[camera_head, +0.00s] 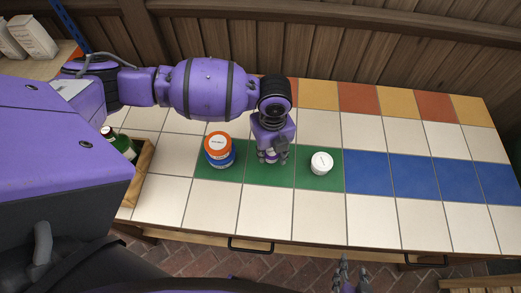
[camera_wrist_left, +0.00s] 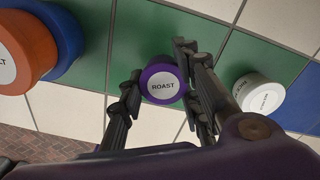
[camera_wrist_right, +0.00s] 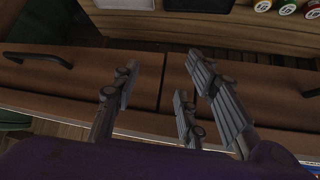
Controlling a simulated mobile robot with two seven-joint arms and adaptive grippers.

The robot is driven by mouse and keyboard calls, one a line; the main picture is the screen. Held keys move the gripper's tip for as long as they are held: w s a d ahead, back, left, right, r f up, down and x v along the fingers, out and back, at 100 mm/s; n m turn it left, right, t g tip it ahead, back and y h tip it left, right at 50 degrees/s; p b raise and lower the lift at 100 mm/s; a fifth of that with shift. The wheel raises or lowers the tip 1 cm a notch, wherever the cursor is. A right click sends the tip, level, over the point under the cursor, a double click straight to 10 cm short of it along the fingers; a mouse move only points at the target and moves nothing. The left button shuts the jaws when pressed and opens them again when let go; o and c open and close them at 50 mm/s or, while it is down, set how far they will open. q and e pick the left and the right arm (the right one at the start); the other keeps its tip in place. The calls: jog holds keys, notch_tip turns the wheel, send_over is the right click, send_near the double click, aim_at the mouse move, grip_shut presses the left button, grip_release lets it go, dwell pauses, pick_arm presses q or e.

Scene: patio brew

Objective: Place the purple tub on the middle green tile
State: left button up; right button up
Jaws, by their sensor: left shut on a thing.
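The purple tub (camera_wrist_left: 150,72), with a white lid label reading ROAST, is between the fingers of my left gripper (camera_wrist_left: 158,88). The gripper is shut on it, and the tub is over the middle green tile (camera_head: 258,198). I cannot tell whether its base touches the tile. In the head view, my left gripper (camera_head: 271,153) points down and mostly hides the tub. My right gripper (camera_wrist_right: 158,78) is open and empty, low in front of the table's drawers; it also shows at the bottom of the head view (camera_head: 350,275).
A white tub (camera_head: 321,163) stands on the right green tile. A wooden crate (camera_head: 143,172) with a green bottle (camera_head: 124,147) is at the left. The blue tiles (camera_head: 420,178) are clear.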

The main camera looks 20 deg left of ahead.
aim_at(270, 152)
pick_arm(q)
jog(key=shift+f, duration=1.2)
jog(key=shift+f, duration=0.2)
jog(key=o, duration=1.1)
notch_tip(270, 152, up, 12)
jog(key=shift+r+p, duration=0.2)
jog(key=shift+p, duration=0.15)
